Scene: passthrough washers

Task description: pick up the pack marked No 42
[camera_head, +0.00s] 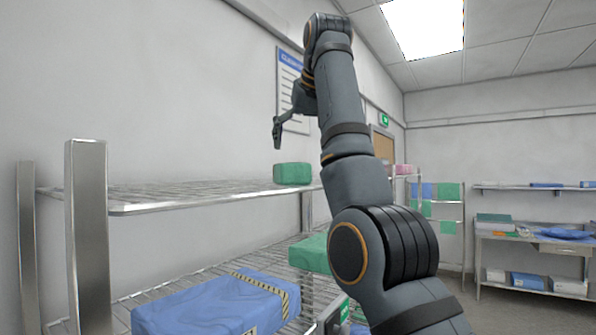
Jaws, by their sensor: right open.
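No marking reading No 42 is legible on any pack. A small green wrapped pack (292,173) sits on the upper wire shelf (150,206), near its right end. A large blue wrapped pack (205,304) with a yellow-and-black striped band lies on the lower shelf. A green pack (309,253) lies behind it, partly hidden by my right arm. My right gripper (278,138) hangs from the raised right arm, open and empty. In the picture it appears above the small green pack, apart from it. My left gripper is not in view.
Metal posts (87,240) stand at the rack's left end. A wall notice (291,90) hangs behind my gripper. A far rack (436,205) holds green and blue items. A bench (535,238) with packs stands at the right. Floor shows between my arm and the bench.

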